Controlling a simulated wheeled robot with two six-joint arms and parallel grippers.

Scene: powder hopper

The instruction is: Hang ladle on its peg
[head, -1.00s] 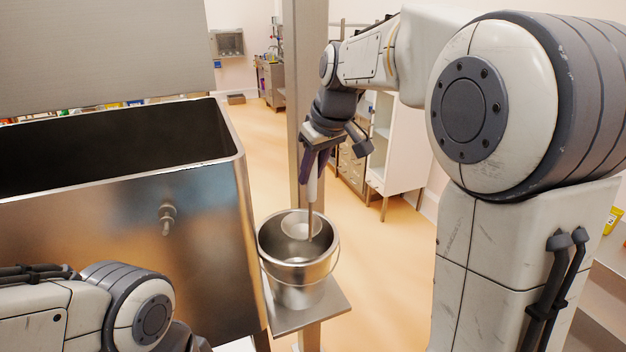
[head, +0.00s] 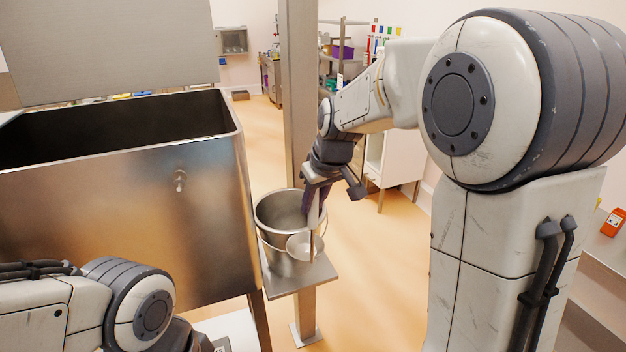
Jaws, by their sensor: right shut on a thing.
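My right gripper (head: 315,200) is shut on the upright handle of the ladle (head: 303,246). The ladle's round metal bowl hangs at the lower end and overlaps the front right wall of the metal bucket (head: 272,247) in the picture. It appears outside the bucket, on the near side; whether it touches the wall I cannot tell. The peg (head: 180,180) sticks out of the hopper's front wall, left of the ladle, and is bare. My left arm shows at the lower left, but its gripper is out of view.
The open steel hopper (head: 100,225) fills the left side. The bucket stands on a small shelf (head: 312,278) fixed to a metal post (head: 299,100). Between hopper and bucket the gap is narrow. Open floor lies to the right of the post.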

